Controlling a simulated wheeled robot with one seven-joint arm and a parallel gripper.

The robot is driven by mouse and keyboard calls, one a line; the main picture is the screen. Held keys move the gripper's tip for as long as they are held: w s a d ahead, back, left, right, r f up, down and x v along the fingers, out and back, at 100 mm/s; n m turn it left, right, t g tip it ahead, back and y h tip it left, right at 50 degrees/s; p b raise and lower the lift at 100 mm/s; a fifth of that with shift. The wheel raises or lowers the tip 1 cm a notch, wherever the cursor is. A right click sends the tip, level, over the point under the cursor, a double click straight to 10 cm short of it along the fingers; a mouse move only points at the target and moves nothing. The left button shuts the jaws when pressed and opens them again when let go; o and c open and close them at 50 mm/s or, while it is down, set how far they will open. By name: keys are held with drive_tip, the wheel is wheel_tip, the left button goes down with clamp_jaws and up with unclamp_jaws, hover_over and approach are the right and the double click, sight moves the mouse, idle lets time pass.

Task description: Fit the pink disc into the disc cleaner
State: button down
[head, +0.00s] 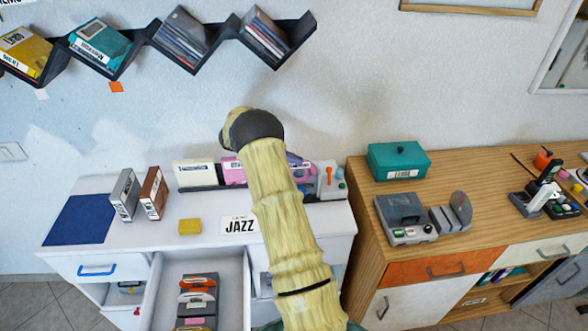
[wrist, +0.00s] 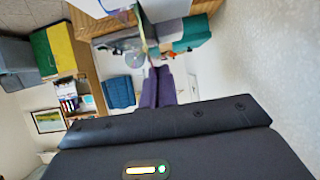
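My arm crosses the middle of the head view and its wrist hides most of my gripper, whose purple tip (head: 298,160) shows just right of the arm, above the desk's back edge. In the wrist view the two purple fingers (wrist: 157,88) lie close together. A thin, shiny strip (wrist: 143,28) rises from their tips; it looks like a disc seen edge-on between them, its colour hard to tell. I cannot tell for sure which device is the disc cleaner: a small pale unit with orange and blue tops (head: 331,180) and a grey lidded device (head: 405,217) both show.
A shiny disc (head: 460,206) stands in a grey rack on the wooden cabinet, near a teal box (head: 399,161). An open drawer (head: 236,280) juts out in front. A zigzag shelf (head: 150,42) hangs above.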

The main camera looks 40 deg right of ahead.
drive_tip(key=shift+f, duration=0.15)
drive_tip(key=shift+f+p, duration=0.35)
drive_tip(key=shift+f, duration=2)
drive_tip(key=c, duration=1.7)
unclamp_jaws()
drive_tip(key=shift+r, duration=0.1)
drive_tip(key=shift+r, duration=0.1)
drive_tip(key=b+v, duration=0.2)
drive_tip(key=v, duration=1)
